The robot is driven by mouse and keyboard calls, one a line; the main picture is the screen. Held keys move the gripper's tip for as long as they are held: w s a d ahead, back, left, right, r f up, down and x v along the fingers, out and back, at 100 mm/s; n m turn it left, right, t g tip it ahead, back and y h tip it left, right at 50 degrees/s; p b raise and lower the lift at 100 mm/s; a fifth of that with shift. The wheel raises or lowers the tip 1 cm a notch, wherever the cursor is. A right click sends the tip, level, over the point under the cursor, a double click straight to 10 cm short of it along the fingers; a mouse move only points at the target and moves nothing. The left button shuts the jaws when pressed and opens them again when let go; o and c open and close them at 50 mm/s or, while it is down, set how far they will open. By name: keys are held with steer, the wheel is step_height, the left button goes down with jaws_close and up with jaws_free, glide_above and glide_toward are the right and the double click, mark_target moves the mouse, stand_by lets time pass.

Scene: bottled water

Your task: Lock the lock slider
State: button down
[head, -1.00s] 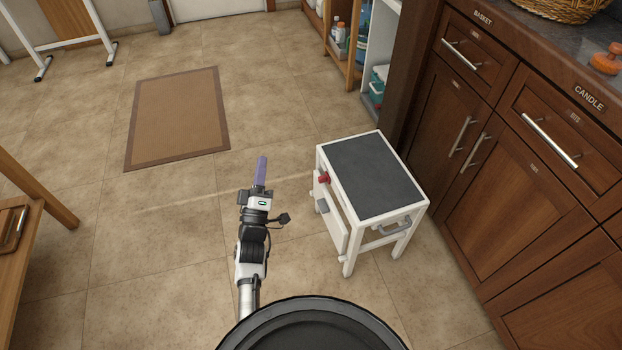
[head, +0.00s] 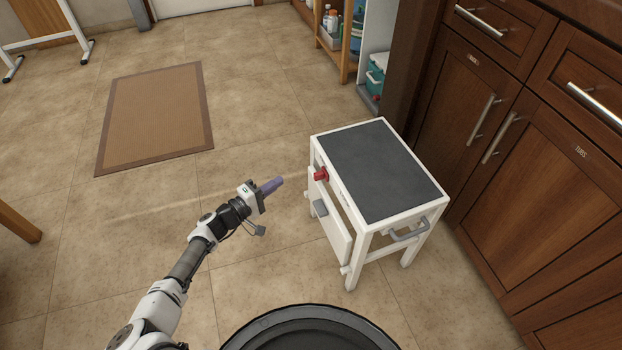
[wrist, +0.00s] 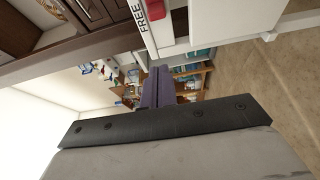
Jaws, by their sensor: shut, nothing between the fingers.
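A white stool-like unit (head: 352,228) with a dark grey top stands right of the picture's middle in the head view. A red slider knob (head: 321,174) sits at its upper left side, above a white hinged panel (head: 332,225) with a grey handle (head: 320,207). The knob also shows at the top of the wrist view (wrist: 155,9), beside the printed word "FREE". My gripper (head: 276,185), with purple fingers, is shut and empty. It points right toward the knob, with a clear gap left of it. The fingers show in the wrist view (wrist: 158,88).
Dark wooden cabinets (head: 520,150) stand close on the right. A brown mat (head: 155,115) lies on the tiled floor at the upper left. A shelf with bottles (head: 340,35) is at the back. The floor left of the stool is free.

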mark_target(320, 175)
steer(key=shift+w+d+f, duration=0.2)
steer(key=shift+w+f, duration=0.1)
steer(key=shift+w, duration=0.35)
steer(key=shift+d, duration=0.1)
steer(key=b+x, duration=0.2)
steer(key=x, duration=0.7)
steer(key=shift+d+f, duration=0.15)
steer(key=shift+d, duration=0.3)
steer(key=shift+s+d, duration=0.3)
steer(key=shift+s, duration=0.55)
steer(key=shift+s+d, duration=0.3)
steer(key=shift+s, duration=0.5)
